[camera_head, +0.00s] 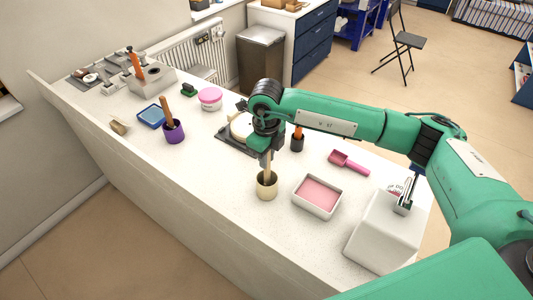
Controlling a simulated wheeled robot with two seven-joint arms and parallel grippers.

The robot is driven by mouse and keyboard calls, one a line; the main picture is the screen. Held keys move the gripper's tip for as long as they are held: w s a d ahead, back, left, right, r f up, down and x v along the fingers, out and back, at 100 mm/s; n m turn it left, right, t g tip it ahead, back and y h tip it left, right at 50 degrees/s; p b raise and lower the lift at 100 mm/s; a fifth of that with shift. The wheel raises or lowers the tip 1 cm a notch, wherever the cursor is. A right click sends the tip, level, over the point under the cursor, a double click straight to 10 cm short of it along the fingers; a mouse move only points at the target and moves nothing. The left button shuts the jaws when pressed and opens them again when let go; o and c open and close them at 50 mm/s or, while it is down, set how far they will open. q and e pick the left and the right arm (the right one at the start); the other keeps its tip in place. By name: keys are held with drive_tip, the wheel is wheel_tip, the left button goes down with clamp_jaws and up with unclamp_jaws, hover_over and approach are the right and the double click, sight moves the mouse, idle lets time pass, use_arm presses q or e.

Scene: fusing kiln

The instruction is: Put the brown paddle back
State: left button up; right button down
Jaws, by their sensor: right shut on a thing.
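My right gripper (266,156) points down over the cream cup (266,190) at the middle of the counter. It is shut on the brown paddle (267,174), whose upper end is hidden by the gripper. The paddle is upright and its lower end is inside the cup's mouth; whether it touches the bottom is hidden. Another brown-handled tool (166,112) leans in a purple cup (173,132) to the left. My left gripper is not in view.
A white tray of pink material (317,197) and a white box (384,235) stand to the right. A dark cup with an orange-handled tool (297,141), a pink scoop (348,162) and a dark-based device (231,139) lie behind. The counter left of the cream cup is clear.

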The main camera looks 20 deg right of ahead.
drive_tip(key=shift+f, duration=0.3)
drive_tip(key=c, duration=1.3)
unclamp_jaws()
drive_tip(key=shift+r, duration=0.1)
wheel_tip(320, 180, up, 11)
drive_tip(key=b, duration=0.4)
drive_tip(key=shift+b, duration=0.3)
drive_tip(key=shift+r, duration=0.55)
